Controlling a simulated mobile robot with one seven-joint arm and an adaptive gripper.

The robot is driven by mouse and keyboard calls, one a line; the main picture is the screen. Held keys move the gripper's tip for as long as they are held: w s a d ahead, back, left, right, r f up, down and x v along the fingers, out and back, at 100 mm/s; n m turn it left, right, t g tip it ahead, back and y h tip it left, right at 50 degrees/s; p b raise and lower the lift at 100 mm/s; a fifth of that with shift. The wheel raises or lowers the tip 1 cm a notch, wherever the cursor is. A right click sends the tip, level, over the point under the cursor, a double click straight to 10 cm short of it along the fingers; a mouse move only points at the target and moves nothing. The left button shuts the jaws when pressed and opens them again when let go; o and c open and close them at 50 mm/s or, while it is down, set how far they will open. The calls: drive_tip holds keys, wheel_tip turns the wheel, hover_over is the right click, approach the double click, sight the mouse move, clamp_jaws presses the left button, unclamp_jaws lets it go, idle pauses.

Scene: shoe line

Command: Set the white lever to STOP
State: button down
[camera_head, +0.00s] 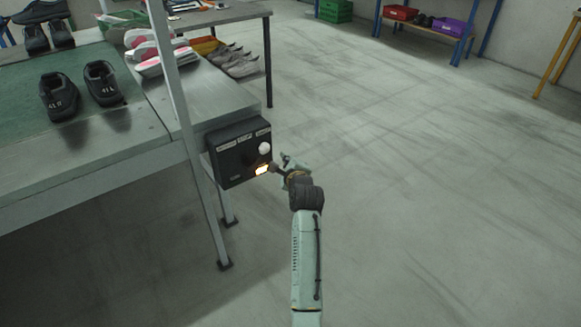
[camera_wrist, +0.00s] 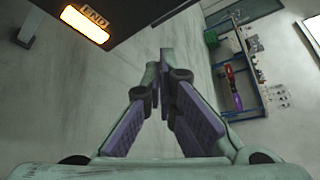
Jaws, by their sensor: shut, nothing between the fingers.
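A black control box (camera_head: 240,152) is mounted at the near end of the workbench. A white round knob (camera_head: 264,148), probably the end of the white lever, shows at its upper right; its setting cannot be read. A lit yellow-white panel (camera_head: 262,170) is below the knob. In the wrist view this lit panel (camera_wrist: 85,24) is at the upper left, beside a label reading END (camera_wrist: 95,16), and the white lever is out of view. My gripper (camera_head: 279,166) is just right of the box, near the lit panel. In the wrist view its fingers (camera_wrist: 164,62) are together and empty.
The metal bench (camera_head: 150,130) left of the box carries black shoes (camera_head: 80,88) and pale shoes with red. A bench leg (camera_head: 207,215) stands below the box. A shelf with bins (camera_head: 425,25) is at the back. The floor right of my arm is clear.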

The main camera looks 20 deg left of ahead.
sight(265, 146)
drive_tip(key=shift+s+a+r+p, duration=0.3)
drive_tip(key=shift+s+a+r, duration=0.1)
drive_tip(key=shift+a+r, duration=0.25)
drive_tip(key=shift+s+a+r+p, duration=0.3)
drive_tip(key=shift+s+a+r, duration=0.15)
drive_tip(key=shift+a, duration=0.3)
drive_tip(key=shift+s+a+r+n+t, duration=0.2)
drive_tip(key=shift+r+n+t, duration=0.2)
drive_tip(key=shift+r+n, duration=0.1)
drive_tip(key=shift+s+a+r+n+t+b, duration=0.4)
drive_tip(key=shift+s+n+t+b, duration=0.15)
drive_tip(key=shift+n, duration=0.3)
drive_tip(key=shift+s+a+r+n+t+b, duration=0.3)
drive_tip(key=shift+r+n+t+b, duration=0.15)
drive_tip(key=shift+n+b, duration=0.35)
drive_tip(key=shift+s+a+r+n+t+b, duration=0.3)
drive_tip(key=shift+s+r+n+t+b, duration=0.15)
drive_tip(key=shift+n, duration=0.5)
